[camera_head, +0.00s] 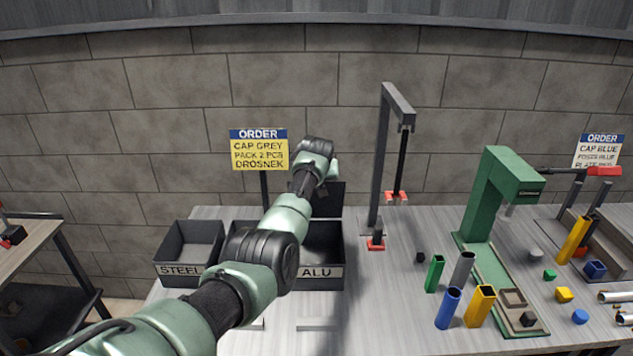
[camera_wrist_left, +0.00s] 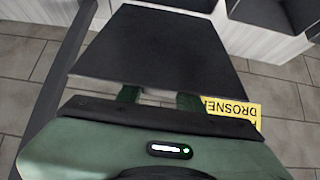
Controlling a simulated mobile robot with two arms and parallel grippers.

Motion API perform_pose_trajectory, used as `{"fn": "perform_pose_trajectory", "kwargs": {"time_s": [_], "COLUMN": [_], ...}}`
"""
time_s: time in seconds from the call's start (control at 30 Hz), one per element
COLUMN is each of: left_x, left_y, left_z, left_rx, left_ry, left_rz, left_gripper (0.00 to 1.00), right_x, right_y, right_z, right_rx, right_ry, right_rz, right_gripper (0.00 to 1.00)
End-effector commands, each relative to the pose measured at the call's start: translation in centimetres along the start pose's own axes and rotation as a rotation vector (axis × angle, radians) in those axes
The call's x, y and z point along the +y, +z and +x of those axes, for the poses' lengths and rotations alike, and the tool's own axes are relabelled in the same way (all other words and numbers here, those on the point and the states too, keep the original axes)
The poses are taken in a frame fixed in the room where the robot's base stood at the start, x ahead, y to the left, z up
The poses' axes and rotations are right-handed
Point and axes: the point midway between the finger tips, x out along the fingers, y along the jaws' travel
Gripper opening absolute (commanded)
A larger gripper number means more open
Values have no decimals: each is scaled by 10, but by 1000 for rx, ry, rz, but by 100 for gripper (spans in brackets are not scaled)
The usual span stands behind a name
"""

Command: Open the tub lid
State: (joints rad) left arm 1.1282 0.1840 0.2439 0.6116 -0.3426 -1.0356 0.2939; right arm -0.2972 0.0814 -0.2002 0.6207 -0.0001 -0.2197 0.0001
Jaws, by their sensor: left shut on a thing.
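The dark tub lid (camera_head: 328,199) stands raised at the back of the black tub labelled ALU (camera_head: 325,272), whose dark inside shows from above. My left gripper (camera_head: 330,170) is at the lid's upper edge; my own wrist hides most of its fingers in the head view. In the left wrist view the lid is a large dark panel (camera_wrist_left: 165,50), and my left gripper (camera_wrist_left: 158,97) is shut on its near edge. My right gripper is in neither view.
An open tub labelled STEEL (camera_head: 190,245) stands to the left; my arm covers the tub between. A yellow order sign (camera_head: 259,152) stands behind. To the right are a grey hanging-arm post (camera_head: 386,150), a green press (camera_head: 490,190) and several coloured tubes.

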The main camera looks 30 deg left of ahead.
Motion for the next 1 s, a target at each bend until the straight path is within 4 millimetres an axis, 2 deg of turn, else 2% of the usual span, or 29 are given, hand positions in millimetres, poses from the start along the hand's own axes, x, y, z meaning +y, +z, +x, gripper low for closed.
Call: {"fn": "perform_pose_trajectory", "kwargs": {"time_s": [0.33, 0.37, 0.4, 0.43, 0.77, 1.0], "left_x": [-1, -1, -1, -1, 0, 0], "left_y": [-4, -4, -4, -4, -1, -1], "left_z": [-1, -1, -1, -1, 0, -15], "left_rx": [12, 12, 12, 11, 4, 6], "left_ry": [0, 0, 0, 0, 0, 0], "left_rz": [-1, -1, -1, -1, 0, 0], "left_gripper": [0, 42, 53, 58, 58, 58], "right_x": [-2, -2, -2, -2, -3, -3], "right_y": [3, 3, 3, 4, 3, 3], "right_z": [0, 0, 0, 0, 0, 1], "right_rx": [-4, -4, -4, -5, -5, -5], "right_ry": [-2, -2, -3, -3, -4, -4], "right_rz": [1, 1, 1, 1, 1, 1], "right_gripper": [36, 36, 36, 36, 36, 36]}}
